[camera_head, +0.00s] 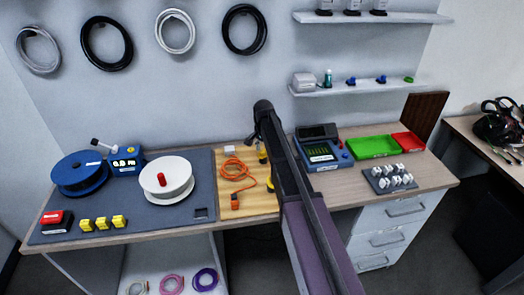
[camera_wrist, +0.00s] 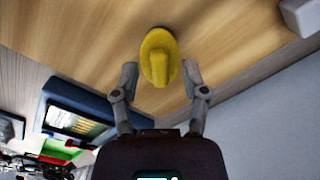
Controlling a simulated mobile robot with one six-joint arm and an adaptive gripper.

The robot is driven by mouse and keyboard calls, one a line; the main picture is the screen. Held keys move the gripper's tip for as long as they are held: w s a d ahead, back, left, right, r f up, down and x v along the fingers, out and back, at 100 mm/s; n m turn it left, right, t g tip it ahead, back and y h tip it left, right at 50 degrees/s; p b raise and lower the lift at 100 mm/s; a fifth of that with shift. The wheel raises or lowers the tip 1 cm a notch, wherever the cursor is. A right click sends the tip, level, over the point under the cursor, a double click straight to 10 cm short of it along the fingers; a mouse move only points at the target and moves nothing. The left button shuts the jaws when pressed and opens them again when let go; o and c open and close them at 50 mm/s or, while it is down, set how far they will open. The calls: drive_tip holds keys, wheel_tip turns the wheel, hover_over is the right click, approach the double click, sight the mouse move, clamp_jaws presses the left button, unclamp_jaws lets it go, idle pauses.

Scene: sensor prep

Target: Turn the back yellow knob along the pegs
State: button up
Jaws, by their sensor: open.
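The back yellow knob (camera_head: 262,154) shows beside my arm in the head view, on the light wooden board (camera_head: 230,198). In the wrist view a yellow knob (camera_wrist: 156,52), seemingly this one, has a round base and a raised ridge pointing down the picture. My gripper (camera_wrist: 160,70) is open, with one fingertip on each side of the ridge; I cannot tell whether they touch it. A second yellow knob (camera_head: 270,184) sits nearer the front, partly hidden by my arm. I cannot make out any pegs. My fingers are hidden in the head view.
An orange cable (camera_head: 237,171) and a white block (camera_head: 229,150) lie left of the knobs. A blue instrument (camera_head: 322,150) stands to the right, with green (camera_head: 373,147) and red (camera_head: 408,142) trays beyond. The wall is close behind.

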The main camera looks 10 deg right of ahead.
clamp_jaws()
drive_tip(key=shift+a, duration=0.15)
drive_tip(key=shift+n, duration=0.4)
drive_tip(key=n, duration=0.8)
drive_tip(key=shift+w, duration=0.1)
drive_tip(key=shift+n, duration=0.3)
